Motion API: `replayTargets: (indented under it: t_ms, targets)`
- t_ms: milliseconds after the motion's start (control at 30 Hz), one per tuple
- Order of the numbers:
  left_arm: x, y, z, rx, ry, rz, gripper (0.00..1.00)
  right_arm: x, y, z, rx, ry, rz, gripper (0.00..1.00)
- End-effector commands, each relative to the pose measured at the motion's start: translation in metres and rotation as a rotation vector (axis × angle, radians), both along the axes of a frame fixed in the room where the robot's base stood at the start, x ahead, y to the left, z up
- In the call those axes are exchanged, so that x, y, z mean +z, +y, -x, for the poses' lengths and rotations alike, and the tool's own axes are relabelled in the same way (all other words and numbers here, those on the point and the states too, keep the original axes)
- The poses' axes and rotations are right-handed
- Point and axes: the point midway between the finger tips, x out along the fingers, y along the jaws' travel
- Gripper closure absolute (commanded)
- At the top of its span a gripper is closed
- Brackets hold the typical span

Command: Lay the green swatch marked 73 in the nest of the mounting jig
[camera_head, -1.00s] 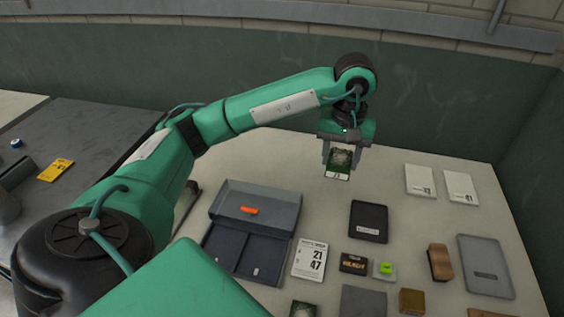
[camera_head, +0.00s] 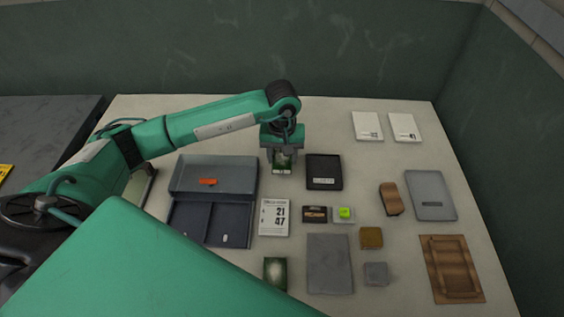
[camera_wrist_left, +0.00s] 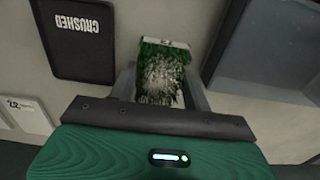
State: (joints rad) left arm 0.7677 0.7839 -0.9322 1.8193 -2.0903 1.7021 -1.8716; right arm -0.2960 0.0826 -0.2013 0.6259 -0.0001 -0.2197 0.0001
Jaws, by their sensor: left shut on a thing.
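My left gripper (camera_head: 282,168) is shut on a green swatch (camera_head: 282,161) with a pale worn patch, held above the table just left of the black pad. In the left wrist view the swatch (camera_wrist_left: 163,72) hangs between the fingers with a pale strip along its far edge; its number cannot be read. A brown wooden board (camera_head: 430,250) with a raised rectangular frame lies at the front right and looks like the mounting jig. Another green swatch (camera_head: 275,273) lies at the front, partly hidden by my green body part. My right gripper is not in view.
The black pad (camera_head: 324,171) reads CRUSHED in the left wrist view. A grey compartment box (camera_head: 250,178) stands left.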

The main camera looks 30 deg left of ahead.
Motion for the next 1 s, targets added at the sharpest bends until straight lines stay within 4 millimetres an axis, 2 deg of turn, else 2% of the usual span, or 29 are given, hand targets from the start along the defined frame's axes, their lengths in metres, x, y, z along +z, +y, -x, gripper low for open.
replayTargets:
  t_ms: [300, 667, 700, 800, 1000]
  targets:
    - [-0.039, 0.000, 0.001, 0.001, 0.001, 0.000, 0.72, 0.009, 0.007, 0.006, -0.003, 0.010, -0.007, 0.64]
    - [-0.045, 0.000, 0.000, 0.000, 0.000, -0.001, 0.72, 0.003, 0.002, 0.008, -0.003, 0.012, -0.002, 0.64]
    - [-0.044, 0.000, 0.000, 0.000, -0.001, 0.000, 0.49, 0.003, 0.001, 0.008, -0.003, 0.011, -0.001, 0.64]
    - [-0.043, 0.000, 0.000, 0.000, 0.000, -0.001, 0.29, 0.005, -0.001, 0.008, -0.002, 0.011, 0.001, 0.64]
    - [-0.043, 0.000, 0.000, 0.000, 0.000, -0.001, 0.29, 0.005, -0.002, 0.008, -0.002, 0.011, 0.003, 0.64]
